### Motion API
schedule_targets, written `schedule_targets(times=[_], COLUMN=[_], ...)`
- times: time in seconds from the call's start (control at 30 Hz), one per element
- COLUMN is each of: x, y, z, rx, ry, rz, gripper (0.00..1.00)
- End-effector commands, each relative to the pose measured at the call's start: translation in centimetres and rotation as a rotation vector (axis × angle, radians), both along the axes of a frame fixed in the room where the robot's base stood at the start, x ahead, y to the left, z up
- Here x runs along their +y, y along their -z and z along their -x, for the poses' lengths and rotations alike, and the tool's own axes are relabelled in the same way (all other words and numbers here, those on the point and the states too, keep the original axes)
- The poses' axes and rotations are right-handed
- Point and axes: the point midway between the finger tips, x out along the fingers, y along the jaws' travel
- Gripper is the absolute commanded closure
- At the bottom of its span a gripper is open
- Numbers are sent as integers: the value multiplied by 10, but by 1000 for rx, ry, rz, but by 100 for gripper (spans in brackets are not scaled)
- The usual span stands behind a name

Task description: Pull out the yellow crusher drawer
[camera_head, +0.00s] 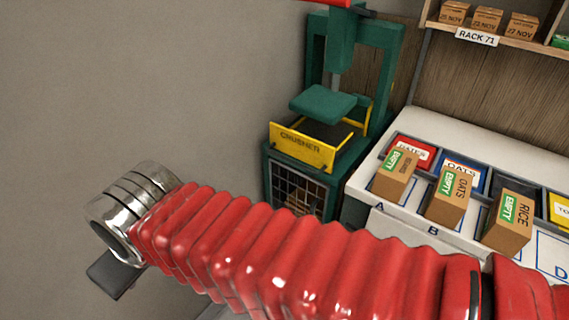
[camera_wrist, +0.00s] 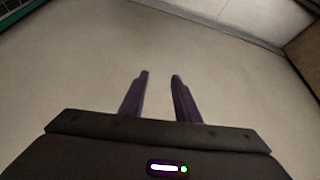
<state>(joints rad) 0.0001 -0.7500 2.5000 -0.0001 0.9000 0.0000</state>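The yellow crusher drawer (camera_head: 302,147) has a front panel lettered CRUSHER. It sits in the green crusher press (camera_head: 386,62) in the head view, beneath a green press plate (camera_head: 331,103). The drawer looks partly extended, but I cannot tell how far. In the wrist view my gripper (camera_wrist: 160,76) shows two dark fingers apart with bare floor between them, so it is open and empty. In the head view my red arm crosses the foreground, with its metal wrist at left, clear of the drawer. The drawer is not visible in the wrist view.
A caged bin (camera_head: 297,190) is below the drawer. To the right, a white counter (camera_head: 475,140) holds cardboard boxes marked EMPTY, including a RICE box (camera_head: 508,222), and coloured bins. A shelf labelled RACK 71 (camera_head: 477,37) hangs above. The floor (camera_wrist: 70,70) around my gripper is clear.

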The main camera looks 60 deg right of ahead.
Motion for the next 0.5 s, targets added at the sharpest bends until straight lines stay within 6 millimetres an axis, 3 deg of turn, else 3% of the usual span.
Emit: schedule_targets(times=[0.5], x=[-6], y=[4], z=[-1], rx=[19], ry=[18], rz=[14], gripper=[71])
